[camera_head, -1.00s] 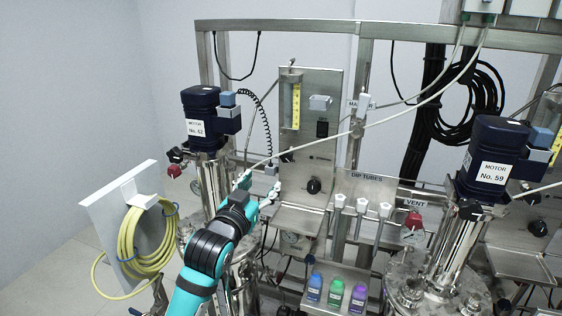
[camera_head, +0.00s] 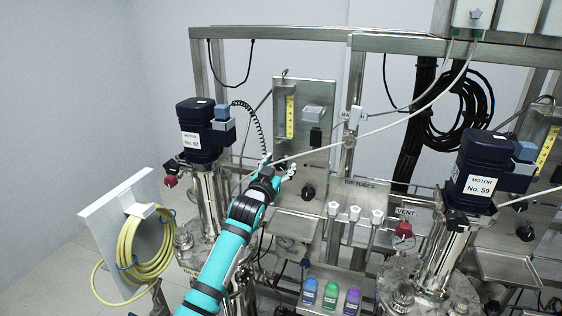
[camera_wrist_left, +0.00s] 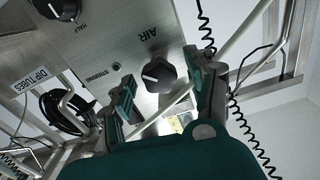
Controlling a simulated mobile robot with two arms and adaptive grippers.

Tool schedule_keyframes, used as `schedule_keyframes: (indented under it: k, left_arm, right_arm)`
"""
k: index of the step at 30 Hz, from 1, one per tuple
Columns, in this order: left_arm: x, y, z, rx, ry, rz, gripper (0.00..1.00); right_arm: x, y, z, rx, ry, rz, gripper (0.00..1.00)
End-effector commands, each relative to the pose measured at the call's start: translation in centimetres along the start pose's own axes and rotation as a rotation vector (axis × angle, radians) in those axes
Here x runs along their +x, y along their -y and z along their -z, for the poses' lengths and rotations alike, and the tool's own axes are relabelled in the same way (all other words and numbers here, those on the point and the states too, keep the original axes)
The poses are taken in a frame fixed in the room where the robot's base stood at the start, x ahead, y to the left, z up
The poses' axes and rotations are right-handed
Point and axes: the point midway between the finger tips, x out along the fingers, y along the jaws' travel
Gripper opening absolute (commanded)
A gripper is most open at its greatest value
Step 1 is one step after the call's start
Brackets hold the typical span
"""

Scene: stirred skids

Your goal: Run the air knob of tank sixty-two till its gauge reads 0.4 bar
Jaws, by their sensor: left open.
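In the wrist view the black air knob (camera_wrist_left: 160,73) with a white pointer line sits on a steel panel under the label AIR. My left gripper (camera_wrist_left: 162,88) is open, its fingers on either side of the knob's place in the picture; whether they touch it I cannot tell. In the head view my left gripper (camera_head: 277,169) is in front of the tank sixty-two panel (camera_head: 318,152) and seems to hide the air knob. The motor marked No. 62 (camera_head: 196,140) stands left of it. My right gripper is out of view.
Another black knob (camera_head: 308,192) is low on the panel, right of my gripper. A pale hose (camera_head: 370,126) crosses the panel. A yellow hose coil (camera_head: 145,250) hangs at left.

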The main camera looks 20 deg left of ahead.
Motion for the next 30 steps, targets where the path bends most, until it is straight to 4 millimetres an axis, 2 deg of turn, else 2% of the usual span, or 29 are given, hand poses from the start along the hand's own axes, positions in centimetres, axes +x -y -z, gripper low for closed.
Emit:
schedule_keyframes:
  k: [6, 15, 28, 30]
  left_arm:
    - [1.33, -0.06, 0.01, 0.000, 0.000, -0.001, 0.56]
    - [1.44, -0.06, -0.02, 0.000, 0.000, -0.001, 0.56]
    - [1.42, -0.04, -0.03, 0.000, 0.000, -0.001, 0.00]
    - [1.42, -0.04, -0.02, 0.000, 0.000, -0.001, 0.00]
  right_arm:
    - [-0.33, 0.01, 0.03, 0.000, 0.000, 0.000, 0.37]
    - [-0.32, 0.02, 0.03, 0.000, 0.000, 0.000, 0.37]
    - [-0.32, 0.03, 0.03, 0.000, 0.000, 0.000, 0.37]
    - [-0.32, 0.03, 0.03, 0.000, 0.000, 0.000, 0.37]
